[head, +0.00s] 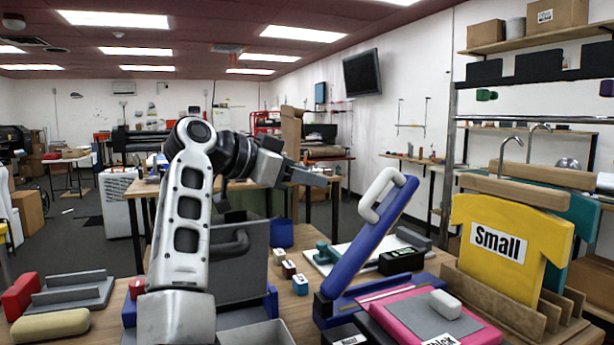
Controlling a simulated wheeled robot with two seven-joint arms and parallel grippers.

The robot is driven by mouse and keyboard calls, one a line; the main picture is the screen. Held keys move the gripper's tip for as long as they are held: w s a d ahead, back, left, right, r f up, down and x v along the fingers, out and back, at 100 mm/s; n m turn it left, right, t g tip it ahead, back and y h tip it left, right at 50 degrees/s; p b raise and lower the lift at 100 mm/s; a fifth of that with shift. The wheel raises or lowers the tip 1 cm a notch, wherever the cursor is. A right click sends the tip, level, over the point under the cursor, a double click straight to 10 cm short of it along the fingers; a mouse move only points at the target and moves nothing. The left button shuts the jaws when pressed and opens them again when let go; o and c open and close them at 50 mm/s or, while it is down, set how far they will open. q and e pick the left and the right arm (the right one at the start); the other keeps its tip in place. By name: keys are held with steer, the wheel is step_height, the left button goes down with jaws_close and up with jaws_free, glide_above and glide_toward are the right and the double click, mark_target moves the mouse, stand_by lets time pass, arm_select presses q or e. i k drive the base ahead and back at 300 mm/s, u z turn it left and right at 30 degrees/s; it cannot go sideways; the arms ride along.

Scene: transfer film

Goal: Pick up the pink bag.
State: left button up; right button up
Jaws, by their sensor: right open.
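No clear pink bag shows. The only pink thing is a flat pink item (405,309) with a grey top at the front right of the table, beside the blue press; I cannot tell if it is a bag. A small white block lies on it, and its front is cut off by the picture edge. My right gripper (328,180) is raised above the table and points right, well apart from the pink item. It is open, with nothing seen between its fingers. My left gripper is not in view.
A yellow shirt (508,245) marked Small stands in a wooden rack at right. Grey trays (70,294) and small blocks sit at left.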

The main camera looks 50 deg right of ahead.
mark_target(412, 316)
steer(key=k, duration=1)
